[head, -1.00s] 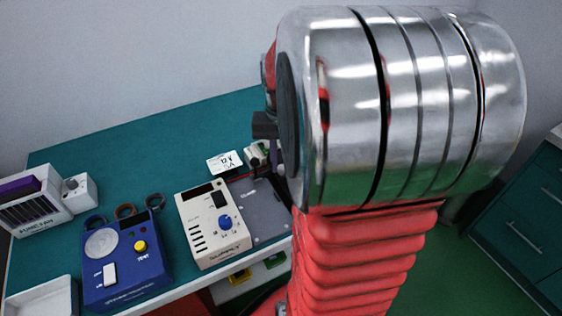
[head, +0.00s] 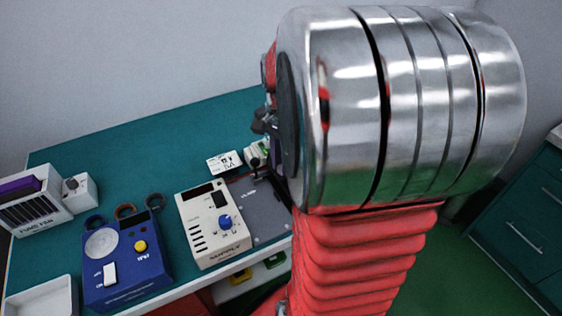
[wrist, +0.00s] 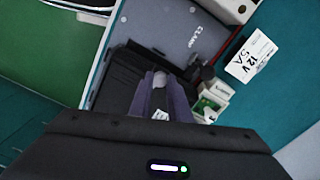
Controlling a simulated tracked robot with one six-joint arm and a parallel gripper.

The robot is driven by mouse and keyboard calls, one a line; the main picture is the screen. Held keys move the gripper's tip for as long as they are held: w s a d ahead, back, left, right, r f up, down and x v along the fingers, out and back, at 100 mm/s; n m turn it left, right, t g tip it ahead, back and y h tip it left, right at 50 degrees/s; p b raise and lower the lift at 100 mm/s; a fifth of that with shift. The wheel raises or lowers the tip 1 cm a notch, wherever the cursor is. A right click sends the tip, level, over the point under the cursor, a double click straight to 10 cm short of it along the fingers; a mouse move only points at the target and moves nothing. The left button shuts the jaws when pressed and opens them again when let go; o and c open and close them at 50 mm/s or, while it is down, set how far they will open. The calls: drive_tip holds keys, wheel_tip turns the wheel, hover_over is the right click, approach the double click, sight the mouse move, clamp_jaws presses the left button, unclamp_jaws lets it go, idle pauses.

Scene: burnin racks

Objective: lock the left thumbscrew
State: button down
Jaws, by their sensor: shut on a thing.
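The grey clamp plate marked CLAMP (wrist: 180,40) lies on the bench; it also shows in the head view (head: 264,212), partly behind my arm. My gripper (wrist: 162,92) reaches over a black part of the clamp, and its two purple-grey fingers are close together. A small pale grey round knob (wrist: 159,79), seemingly the thumbscrew, shows between the fingertips, and they are shut on it. Its lower part is hidden by the fingers. In the head view my arm hides most of the gripper. I cannot tell how far the screw is turned.
A green-and-white connector block (wrist: 211,100) stands just right of the fingers, close to them. A white 12V 5A card (wrist: 251,56) lies beyond it. The cream supply box (head: 213,224) and blue tester (head: 125,260) stand to the left. The teal bench (head: 165,145) is clear behind.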

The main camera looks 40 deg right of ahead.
idle(0.4)
drive_tip(key=c, duration=1.7)
unclamp_jaws()
drive_tip(key=shift+o, duration=0.2)
drive_tip(key=shift+r, duration=0.15)
wheel_tip(320, 180, up, 14)
drive_tip(key=shift+f, duration=0.25)
drive_tip(key=shift+s, duration=0.1)
